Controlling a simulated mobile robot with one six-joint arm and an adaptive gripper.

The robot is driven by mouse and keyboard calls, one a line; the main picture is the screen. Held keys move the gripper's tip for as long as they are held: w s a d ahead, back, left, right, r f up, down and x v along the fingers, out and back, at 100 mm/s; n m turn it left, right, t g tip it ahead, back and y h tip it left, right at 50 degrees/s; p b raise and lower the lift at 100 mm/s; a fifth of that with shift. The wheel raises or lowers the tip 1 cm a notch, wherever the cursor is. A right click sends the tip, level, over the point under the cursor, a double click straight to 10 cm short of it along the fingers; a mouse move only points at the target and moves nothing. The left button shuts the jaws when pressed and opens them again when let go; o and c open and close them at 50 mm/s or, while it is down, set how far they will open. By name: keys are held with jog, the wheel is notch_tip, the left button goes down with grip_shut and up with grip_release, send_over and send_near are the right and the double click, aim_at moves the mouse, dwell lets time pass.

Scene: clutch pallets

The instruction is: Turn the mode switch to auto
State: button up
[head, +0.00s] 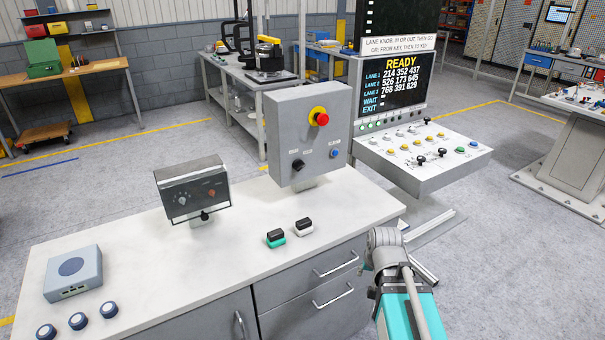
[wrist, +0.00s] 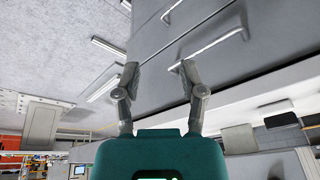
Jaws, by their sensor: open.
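A grey control box (head: 282,110) stands at the back of the white counter. It has a red emergency button on a yellow ring, a black rotary knob (head: 298,164) at lower left and a blue button at lower right. The knob looks like the mode switch, but its small labels and setting are too small to read. My gripper (wrist: 161,72) is open and empty in the wrist view, with drawer fronts beyond its fingers. In the head view my arm is at the lower right, beside the counter's right end, well apart from the knob; the fingers cannot be made out there.
A dark panel box (head: 192,188) with small knobs stands left of the control box. Two small rocker-like blocks, one green-based (head: 276,238), one white-based (head: 303,227), lie in front. A console (head: 420,155) reading READY stands at right. Drawer handles (head: 333,294) protrude from the counter front.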

jog(key=w+a+r+m+t+b, duration=0.1)
jog(key=w+a+t, duration=0.1)
jog(key=w+a, duration=0.1)
jog(key=w+a+r+m+t+y+b, duration=0.1)
jog(key=w+a+t, duration=0.2)
jog(key=w, duration=0.1)
jog(key=w+a+r+m+t+y+b, duration=0.1)
jog(key=w+a+t, duration=0.1)
jog(key=w+a, duration=0.1)
jog(key=shift+w+a+r+b, duration=0.2)
jog(key=shift+w+b, duration=0.1)
jog(key=shift+w, duration=0.25)
jog(key=w+a+r+t, duration=0.1)
jog(key=a+r+m+t+y+b, duration=0.1)
jog(key=w+a+r+m+t, duration=0.1)
jog(key=a+t, duration=0.1)
jog(key=shift+w+a+r+y+b, duration=0.1)
jog(key=shift+w+r+y+b, duration=0.2)
jog(key=shift+r+b, duration=0.1)
jog(key=a+r+m+t+y+b, duration=0.1)
jog(key=a+r+m+t+b, duration=0.1)
jog(key=a+r+m+t, duration=0.1)
notch_tip(320, 180, up, 3)
jog(key=shift+a+r+t, duration=0.15)
jog(key=shift+a+t, duration=0.45)
jog(key=shift+t, duration=0.4)
jog(key=shift+w, duration=0.2)
